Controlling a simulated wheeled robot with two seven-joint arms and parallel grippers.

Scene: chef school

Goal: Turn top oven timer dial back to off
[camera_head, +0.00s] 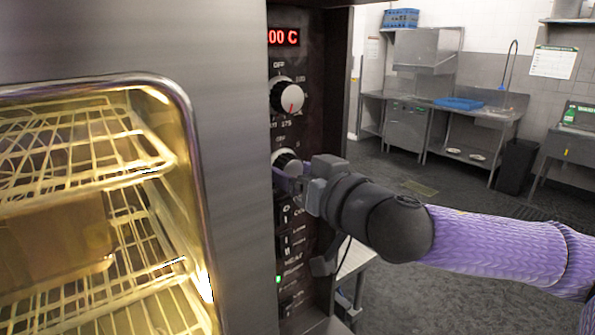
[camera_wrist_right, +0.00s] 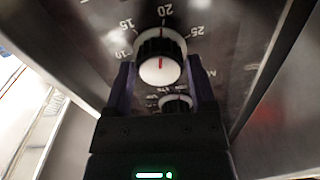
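The timer dial (camera_head: 285,159) is the lower round knob on the oven's dark control panel, under an OFF mark. In the right wrist view the timer dial (camera_wrist_right: 160,70) has a white face with a red line pointing up toward the 20 mark. My right gripper (camera_head: 287,175) is at this dial and partly covers it in the head view. In the wrist view its two purple fingers stand on either side of the knob, with what look like narrow gaps; firm contact cannot be made out. My left gripper is not in view.
A temperature dial (camera_head: 288,97) and a red display (camera_head: 284,37) sit above on the panel. A smaller second dial (camera_wrist_right: 177,104) shows between the fingers. The lit oven window (camera_head: 187,130) with racks is at left. A sink counter (camera_head: 480,112) stands far back; floor between is open.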

